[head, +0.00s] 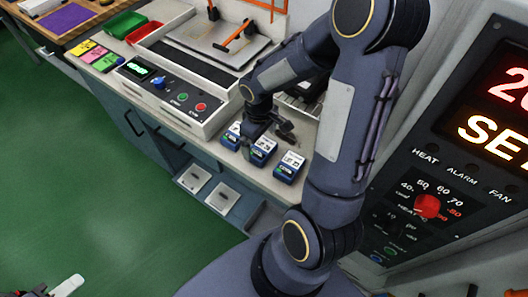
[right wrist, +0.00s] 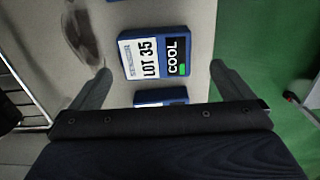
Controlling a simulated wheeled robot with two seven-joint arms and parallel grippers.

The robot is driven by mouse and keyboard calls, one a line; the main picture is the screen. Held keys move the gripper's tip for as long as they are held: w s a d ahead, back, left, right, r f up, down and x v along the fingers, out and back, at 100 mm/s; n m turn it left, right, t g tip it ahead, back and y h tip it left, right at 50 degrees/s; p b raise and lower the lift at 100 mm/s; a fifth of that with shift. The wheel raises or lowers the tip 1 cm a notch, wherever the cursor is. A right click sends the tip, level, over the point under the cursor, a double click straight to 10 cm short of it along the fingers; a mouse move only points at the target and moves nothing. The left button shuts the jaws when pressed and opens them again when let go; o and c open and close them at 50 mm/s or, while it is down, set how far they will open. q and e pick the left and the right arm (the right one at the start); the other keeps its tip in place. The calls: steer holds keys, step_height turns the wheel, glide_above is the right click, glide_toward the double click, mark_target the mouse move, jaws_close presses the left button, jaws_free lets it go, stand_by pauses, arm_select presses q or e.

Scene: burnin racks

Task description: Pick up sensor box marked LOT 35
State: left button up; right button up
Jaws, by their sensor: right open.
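The sensor box marked LOT 35 (right wrist: 155,53) is blue with a white label and a dark COOL panel with a green patch. In the right wrist view it lies ahead of my right gripper (right wrist: 160,69), its lower part between the two spread fingertips, with space on both sides. My right gripper is open and empty; it also shows over the bench in the head view (head: 270,129). Three similar boxes stand there in a row: left (head: 232,138), middle (head: 262,151) and right (head: 289,168). Their lot numbers are too small to read. Part of my left gripper (head: 66,287) shows at the bottom left.
Another box (right wrist: 160,97) is mostly hidden by my gripper. A control unit with knob and buttons (head: 170,92), a red bin (head: 143,32) and a green bin (head: 122,23) stand along the bench. A panel with a red display (head: 500,120) is at right. Green floor is open at left.

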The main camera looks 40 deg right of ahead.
mark_target(262, 148)
steer(key=shift+d+f, duration=0.15)
steer(key=shift+f, duration=0.45)
step_height(262, 148, down, 4)
steer(key=b, duration=0.3)
steer(key=shift+d+f+b, duration=0.15)
steer(key=shift+f+b, duration=0.1)
steer(key=shift+b, duration=0.1)
steer(key=shift+r, duration=0.1)
steer(key=c, duration=1)
